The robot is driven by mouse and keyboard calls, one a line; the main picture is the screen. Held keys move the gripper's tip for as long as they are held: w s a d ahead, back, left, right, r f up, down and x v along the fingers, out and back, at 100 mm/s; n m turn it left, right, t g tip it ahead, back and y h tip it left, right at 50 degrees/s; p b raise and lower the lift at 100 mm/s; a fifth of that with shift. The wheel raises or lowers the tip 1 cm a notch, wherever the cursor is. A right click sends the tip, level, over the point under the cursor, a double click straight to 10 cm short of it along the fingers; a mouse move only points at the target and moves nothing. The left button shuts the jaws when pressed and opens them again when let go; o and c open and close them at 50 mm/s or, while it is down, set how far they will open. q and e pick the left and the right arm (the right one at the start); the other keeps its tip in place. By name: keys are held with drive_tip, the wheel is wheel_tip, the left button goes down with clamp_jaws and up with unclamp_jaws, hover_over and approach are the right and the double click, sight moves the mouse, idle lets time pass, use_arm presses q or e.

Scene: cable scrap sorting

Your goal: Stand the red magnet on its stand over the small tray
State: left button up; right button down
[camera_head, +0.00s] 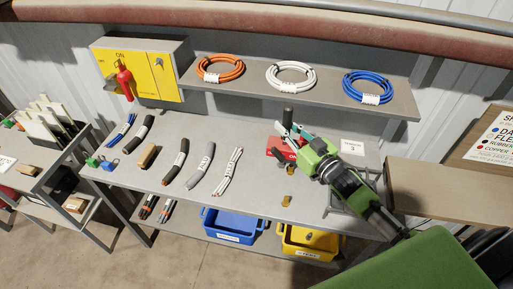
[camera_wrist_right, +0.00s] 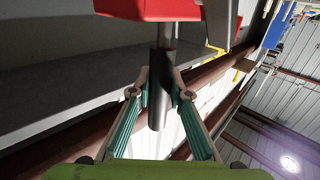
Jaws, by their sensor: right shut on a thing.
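The red magnet (camera_head: 278,153) shows below my right gripper (camera_head: 296,131) in the head view, partly hidden by the gripper. In the right wrist view it is a red block (camera_wrist_right: 165,8) at the top, with a dark upright handle (camera_wrist_right: 158,90) coming from it. My right gripper (camera_wrist_right: 160,92) is shut on that handle, one teal finger on each side. Whether the magnet touches the bench cannot be told. A grey metal frame (camera_head: 343,208), perhaps the stand, is at the bench's right end, partly behind my arm. I cannot make out the small tray. My left gripper is not in view.
Cable pieces (camera_head: 202,165) lie on the bench (camera_head: 250,200) left of the gripper. Small brass-coloured pieces (camera_head: 287,199) are near its front. A white card (camera_head: 353,147) stands at right. Coiled cables (camera_head: 290,75) lie on the shelf above; blue (camera_head: 232,227) and yellow (camera_head: 309,243) bins sit below.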

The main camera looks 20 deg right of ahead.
drive_tip(key=s+d+p, duration=0.4)
drive_tip(key=s+d, duration=1.3)
drive_tip(key=d, duration=0.3)
drive_tip(key=shift+s+r, duration=0.4)
idle(2.4)
idle(0.5)
